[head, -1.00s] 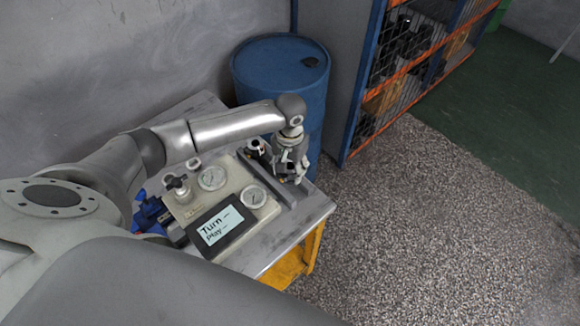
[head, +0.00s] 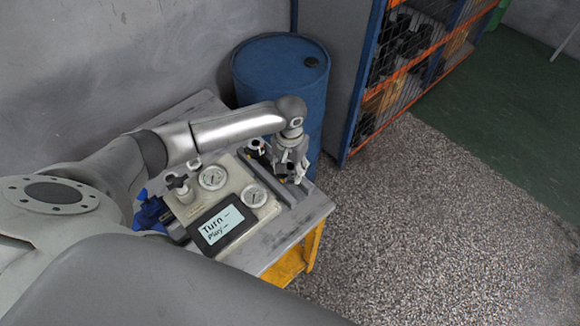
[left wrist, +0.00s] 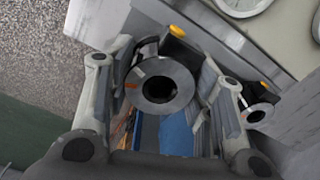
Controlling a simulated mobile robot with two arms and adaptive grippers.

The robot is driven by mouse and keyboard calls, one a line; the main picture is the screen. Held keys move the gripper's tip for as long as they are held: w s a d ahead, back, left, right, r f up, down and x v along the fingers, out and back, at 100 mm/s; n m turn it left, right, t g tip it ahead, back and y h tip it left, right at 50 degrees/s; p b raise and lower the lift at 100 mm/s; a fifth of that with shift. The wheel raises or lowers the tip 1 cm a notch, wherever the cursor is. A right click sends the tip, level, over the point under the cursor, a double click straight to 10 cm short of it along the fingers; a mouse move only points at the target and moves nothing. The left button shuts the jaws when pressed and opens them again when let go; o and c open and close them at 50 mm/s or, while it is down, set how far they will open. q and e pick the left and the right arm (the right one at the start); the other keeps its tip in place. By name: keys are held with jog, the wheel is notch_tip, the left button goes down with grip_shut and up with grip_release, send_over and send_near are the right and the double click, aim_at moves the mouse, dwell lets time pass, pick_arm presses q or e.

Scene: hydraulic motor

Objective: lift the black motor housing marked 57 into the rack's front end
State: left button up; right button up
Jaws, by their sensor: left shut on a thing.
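My left gripper (head: 290,168) reaches down over the far right part of the steel table. In the left wrist view its fingers (left wrist: 165,100) are shut on a dark cylindrical housing with a grey ring face and round bore (left wrist: 160,84). I cannot read a 57 on it. A second similar part (left wrist: 260,105) sits beside it, outside the fingers; in the head view a dark part (head: 257,147) stands left of the gripper. A grey rail (head: 287,193), possibly the rack, runs beneath the gripper. I cannot tell whether the held housing touches it. My right gripper is out of view.
A panel with gauges and a screen (head: 220,228) stands on the table (head: 270,252), close left of the gripper. A blue drum (head: 280,70) is just behind the table. A caged shelf (head: 400,75) stands at the back right. The speckled floor (head: 430,220) is clear.

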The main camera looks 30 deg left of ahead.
pick_arm(q)
jog(key=shift+f, duration=0.55)
dwell(0.4)
jog(key=shift+f, duration=0.15)
dwell(0.4)
jog(key=shift+f+b, duration=0.4)
jog(key=shift+f, duration=0.5)
jog(key=shift+f, duration=0.5)
dwell(0.4)
jog(key=o, duration=1.6)
jog(key=shift+c, duration=0.2)
